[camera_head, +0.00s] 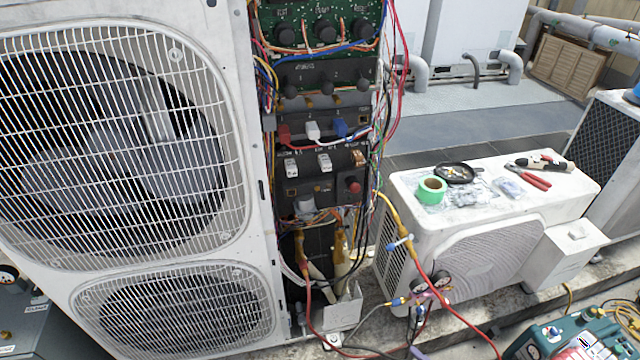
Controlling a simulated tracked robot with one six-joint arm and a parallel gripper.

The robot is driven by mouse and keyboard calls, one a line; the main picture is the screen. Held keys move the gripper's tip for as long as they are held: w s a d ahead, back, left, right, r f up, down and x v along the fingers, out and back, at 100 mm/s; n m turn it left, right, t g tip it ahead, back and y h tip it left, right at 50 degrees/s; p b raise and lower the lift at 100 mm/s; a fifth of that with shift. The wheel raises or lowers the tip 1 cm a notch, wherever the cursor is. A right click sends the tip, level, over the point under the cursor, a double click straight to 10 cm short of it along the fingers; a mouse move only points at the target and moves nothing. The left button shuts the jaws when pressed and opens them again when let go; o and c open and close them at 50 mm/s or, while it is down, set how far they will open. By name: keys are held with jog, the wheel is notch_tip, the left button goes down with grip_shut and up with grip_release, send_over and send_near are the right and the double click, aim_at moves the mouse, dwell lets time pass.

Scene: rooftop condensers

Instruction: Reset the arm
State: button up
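No part of my arm or my gripper shows in the head camera view, so its pose and whether it is open or shut cannot be seen. The view is filled by a large white condenser unit (258,215) at the left, with its electrical panel (322,130) open at the centre. Nothing in the view can be seen held by a gripper.
Loose coloured wires hang around the panel. A gauge set (432,284) with hoses hangs before a low white condenser (425,225). On that condenser lie green tape (432,190), a black dish (458,173) and red-handled pliers (535,181). A teal machine (570,338) stands bottom right.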

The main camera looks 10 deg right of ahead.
jog(key=a+r+m+g+h, duration=0.2)
jog(key=a+r+m+g, duration=0.45)
jog(key=r, duration=0.85)
jog(key=a+r+m+g+h, duration=0.15)
jog(key=r+m+g, duration=0.25)
jog(key=r+m, duration=0.9)
jog(key=a+r+m+g+h, duration=0.3)
jog(key=r+m+g, duration=0.2)
jog(key=r, duration=1.3)
jog(key=s+a+r+n+t, duration=0.1)
jog(key=a+r+n+t, duration=0.5)
jog(key=a+r, duration=0.5)
notch_tip(320, 180, up, 2)
jog(key=shift+r, duration=0.1)
jog(key=shift+h, duration=0.25)
